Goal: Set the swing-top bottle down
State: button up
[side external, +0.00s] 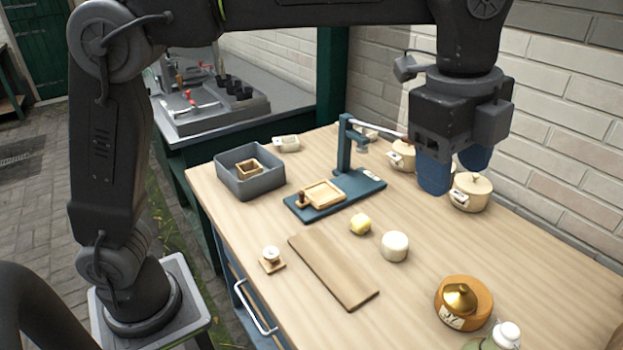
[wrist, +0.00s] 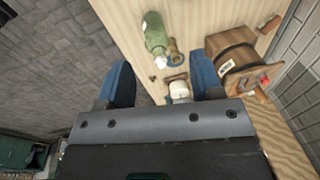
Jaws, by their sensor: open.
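The swing-top bottle is green with a white stopper. In the side view its top (side external: 503,337) shows at the bottom right edge, where it looks upright; its lower part is cut off. In the wrist view the bottle (wrist: 154,33) is on the wooden table beyond my fingers, clear of them. My gripper (side external: 456,174) has blue fingers and hangs over the back of the table near the wall, well away from the bottle. The fingers (wrist: 164,82) are apart with nothing held between them.
A lidded cream pot (side external: 470,192) is just beside my gripper. A round wooden box with a brass top (side external: 463,302) is near the bottle. A blue press stand (side external: 335,190), grey bin (side external: 248,172) and board (side external: 333,270) occupy the table.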

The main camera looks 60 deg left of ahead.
jog(key=s+a+f+n+t, duration=0.1)
jog(key=s+a+n, duration=0.35)
jog(key=a, duration=0.35)
jog(key=s+a+f+n+t, duration=0.1)
jog(key=s+a+n, duration=0.2)
jog(key=a+n, duration=0.4)
jog(key=s+a+f+n+t+y, duration=0.1)
jog(key=s+a+f+n+t, duration=0.1)
jog(key=s+a+f+n, duration=0.5)
jog(key=shift+s+a+f, duration=0.35)
jog(key=shift+s+f, duration=0.05)
jog(key=shift+s, duration=0.45)
